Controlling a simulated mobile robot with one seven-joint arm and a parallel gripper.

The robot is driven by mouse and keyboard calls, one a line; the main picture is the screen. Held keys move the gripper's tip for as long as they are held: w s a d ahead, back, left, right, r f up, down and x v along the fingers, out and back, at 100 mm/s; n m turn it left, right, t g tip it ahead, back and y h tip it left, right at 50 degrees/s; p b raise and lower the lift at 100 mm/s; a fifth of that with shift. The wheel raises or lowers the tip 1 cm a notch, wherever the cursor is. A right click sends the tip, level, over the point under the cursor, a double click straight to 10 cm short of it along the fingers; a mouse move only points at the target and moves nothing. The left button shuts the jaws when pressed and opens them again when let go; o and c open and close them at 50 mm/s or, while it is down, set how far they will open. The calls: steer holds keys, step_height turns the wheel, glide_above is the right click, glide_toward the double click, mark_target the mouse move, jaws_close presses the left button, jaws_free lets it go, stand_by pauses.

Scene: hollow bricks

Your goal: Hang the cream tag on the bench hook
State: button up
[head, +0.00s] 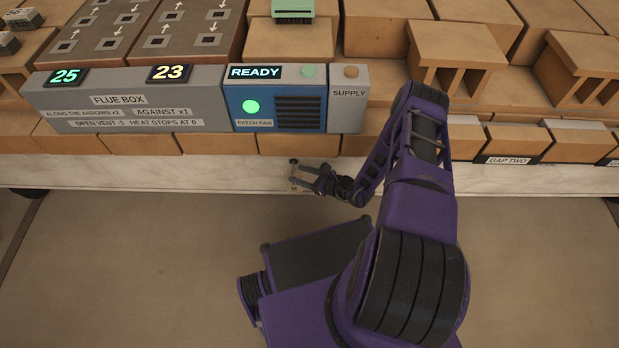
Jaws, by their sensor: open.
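A small cream tag (297,173) shows at the white front edge of the bench, left of the middle of the head view. A small dark spot (293,161) sits at its top; it may be the bench hook, but it is too small to tell. My gripper (302,176) is at the tag, with its two dark fingers apart and pointing left. The fingers partly cover the tag. I cannot tell whether they touch it or whether the tag hangs on the hook.
Above the bench edge stands a grey flue box (130,100) with lit numbers, beside a blue patch fan panel (275,98) reading READY and a grey supply block (348,98). Tan hollow bricks (460,48) fill the bench behind. The floor (120,260) at front left is clear.

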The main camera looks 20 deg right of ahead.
steer(key=shift+w+a+f, duration=0.1)
steer(key=shift+w+a, duration=0.05)
jaws_close()
steer(key=shift+r, duration=0.2)
stand_by(0.4)
steer(key=shift+r, duration=0.3)
